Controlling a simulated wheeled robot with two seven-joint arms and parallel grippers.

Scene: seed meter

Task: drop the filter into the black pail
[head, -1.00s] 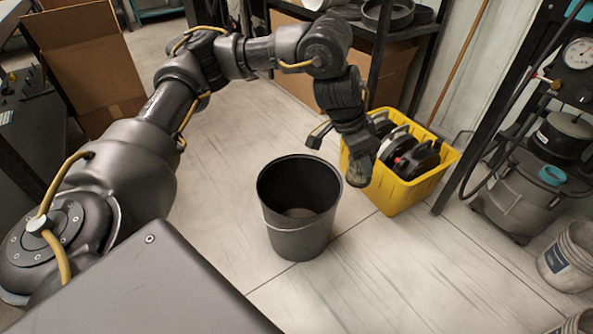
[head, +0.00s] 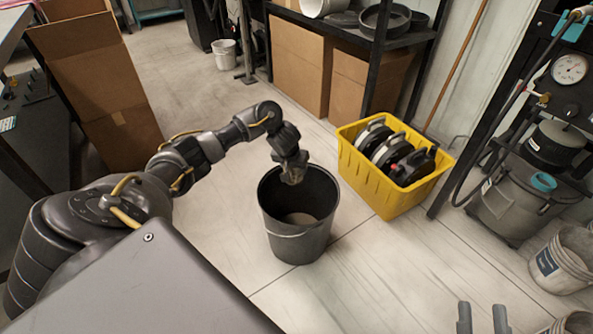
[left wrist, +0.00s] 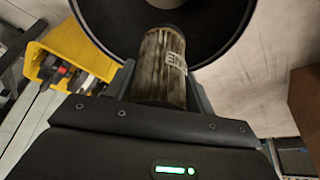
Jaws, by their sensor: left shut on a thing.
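The black pail (head: 292,245) stands upright on the floor in the middle of the head view, its mouth open upward. My left gripper (head: 291,174) is over the pail's far rim area and shut on the filter. In the left wrist view the filter (left wrist: 161,65) is a dirty, pleated cylinder with a pale label, held between the fingers. Its far end overlaps the dark mouth of the pail (left wrist: 225,25). How far it is above the rim I cannot tell. My right gripper (head: 482,319) shows as two separated grey fingers at the bottom edge, open and empty.
A yellow crate (head: 371,183) with several black, round-bodied items stands right of the pail. A grey canister (head: 515,200) and a whitish bucket (head: 563,262) are at the right. Cardboard boxes (head: 300,68) sit under the shelf behind. Floor in front of the pail is clear.

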